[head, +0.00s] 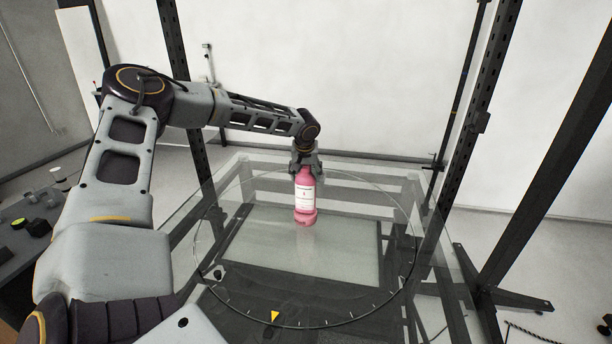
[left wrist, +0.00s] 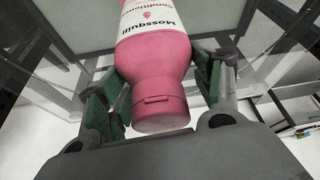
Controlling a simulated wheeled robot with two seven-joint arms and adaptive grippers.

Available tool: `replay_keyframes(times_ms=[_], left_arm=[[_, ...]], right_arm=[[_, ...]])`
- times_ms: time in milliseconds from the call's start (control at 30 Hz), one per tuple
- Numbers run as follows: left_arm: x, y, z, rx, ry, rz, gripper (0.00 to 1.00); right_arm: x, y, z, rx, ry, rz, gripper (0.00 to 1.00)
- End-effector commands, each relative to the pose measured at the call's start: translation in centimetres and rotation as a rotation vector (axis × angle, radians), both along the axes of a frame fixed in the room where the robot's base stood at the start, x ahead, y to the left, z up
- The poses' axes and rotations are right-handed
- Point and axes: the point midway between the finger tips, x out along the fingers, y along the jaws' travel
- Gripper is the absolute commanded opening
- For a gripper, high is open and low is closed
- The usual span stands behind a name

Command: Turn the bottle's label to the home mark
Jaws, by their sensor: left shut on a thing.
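The pink bottle (head: 304,196) with a white label is upright over the middle of the round glass turntable (head: 232,306). Its label faces the head camera. My left gripper (head: 306,166) comes down from above and is shut on the bottle's upper part. In the left wrist view, the green-padded fingers of the left gripper (left wrist: 160,88) lie on both sides of the bottle (left wrist: 158,62) near its cap, and part of the label shows. The yellow triangle mark (head: 275,316) is at the near rim. I cannot tell whether the base touches the glass. My right gripper is not in view.
Tick marks run along the turntable's near rim. A small dark block (head: 217,273) is at the left of the disc. Black frame posts (head: 467,130) stand around the glass table. A dark side table (head: 22,240) with small items is at the left. The glass around the bottle is clear.

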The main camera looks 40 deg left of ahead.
Motion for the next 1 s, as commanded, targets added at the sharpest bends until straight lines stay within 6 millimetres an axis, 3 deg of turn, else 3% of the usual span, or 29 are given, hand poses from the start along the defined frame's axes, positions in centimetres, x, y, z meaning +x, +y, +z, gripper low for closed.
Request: replay_keyframes(times_ms=[233, 533, 567, 733, 1000], left_arm=[[0.1, 0.0, -0.3, -0.001, -0.002, -0.004, 0.08], [0.1, 0.0, -0.4, 0.000, -0.002, -0.005, 0.08], [0.1, 0.0, -0.4, 0.000, -0.002, -0.005, 0.70], [0.0, 0.0, -0.4, -0.001, -0.001, -0.005, 0.91], [0.0, 0.0, -0.4, 0.000, 0.000, -0.004, 0.91]], right_arm=[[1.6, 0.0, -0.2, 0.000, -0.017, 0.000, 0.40], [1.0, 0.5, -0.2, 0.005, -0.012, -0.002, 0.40], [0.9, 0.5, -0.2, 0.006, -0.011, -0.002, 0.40], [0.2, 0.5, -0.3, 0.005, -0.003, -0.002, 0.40], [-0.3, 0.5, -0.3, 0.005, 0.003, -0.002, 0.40]])
